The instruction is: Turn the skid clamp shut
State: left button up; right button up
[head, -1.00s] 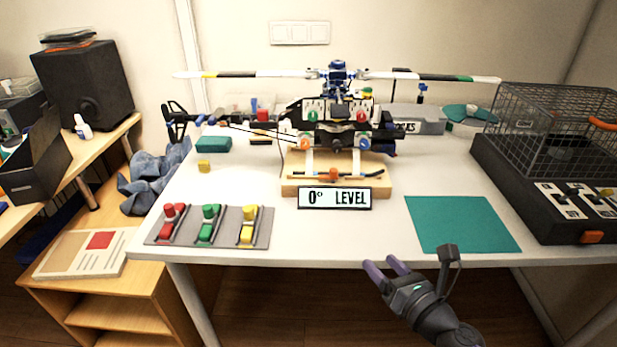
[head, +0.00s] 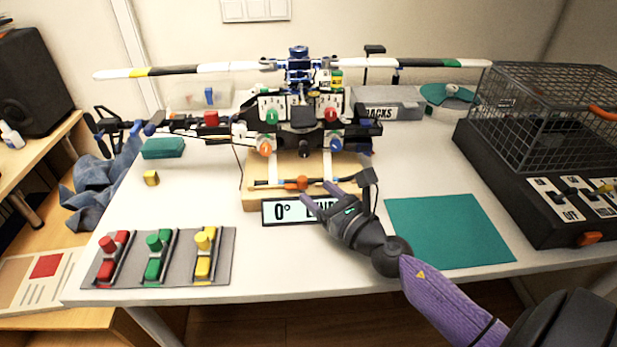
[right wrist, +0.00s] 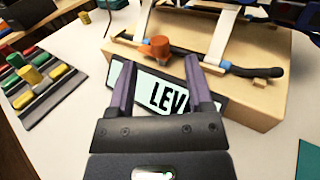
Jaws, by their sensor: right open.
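The skid clamp (head: 302,183) is a small orange knob on the dark skid bar at the front of the helicopter's wooden stand (head: 252,196). In the right wrist view the orange clamp (right wrist: 158,47) stands on the bar, beyond and between my fingertips. My right gripper (head: 320,191) is open and empty, just in front of the clamp and above the "0° LEVEL" sign (head: 283,211). Its purple fingers also show in the right wrist view (right wrist: 158,75), apart from the clamp. My left gripper is not in view.
The model helicopter (head: 300,115) stands above the clamp with its long rotor across. A grey rack (head: 222,240) of red, green and yellow connectors lies front left. A green mat (head: 450,231) lies at right, beside a wire cage (head: 545,105) on a black base.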

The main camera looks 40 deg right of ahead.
aim_at(305, 183)
jog(key=shift+w+a, duration=0.1)
jog(key=shift+w, duration=1.85)
grip_shut()
